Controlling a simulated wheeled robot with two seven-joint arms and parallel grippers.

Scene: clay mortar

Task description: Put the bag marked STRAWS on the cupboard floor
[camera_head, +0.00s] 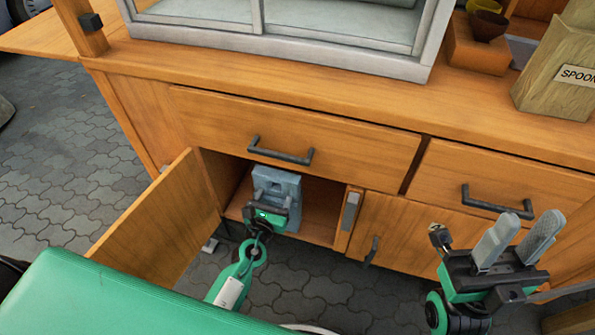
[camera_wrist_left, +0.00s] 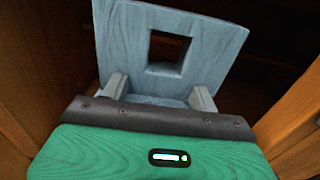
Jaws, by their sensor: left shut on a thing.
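A blue-grey bag (camera_head: 284,180) with a square hole in its upper panel is inside the open cupboard; the panel also shows in the left wrist view (camera_wrist_left: 118,45). No STRAWS lettering shows on the side facing me. My left gripper (camera_head: 273,200) reaches into the cupboard and is shut on this bag; its fingers show at the bag's near side in the left wrist view (camera_wrist_left: 160,97). The gripper hides the bag's lower part, so I cannot tell whether it touches the cupboard floor (camera_head: 318,224). My right gripper (camera_head: 527,236) is open and empty, outside the right front.
The cupboard door (camera_head: 160,222) stands open at the left of the opening. A drawer (camera_head: 330,142) sits above it and a closed door (camera_head: 405,235) to its right. The countertop holds a glass case (camera_head: 400,66), bowls (camera_head: 489,24) and a bag whose label starts SPOON (camera_head: 545,65).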

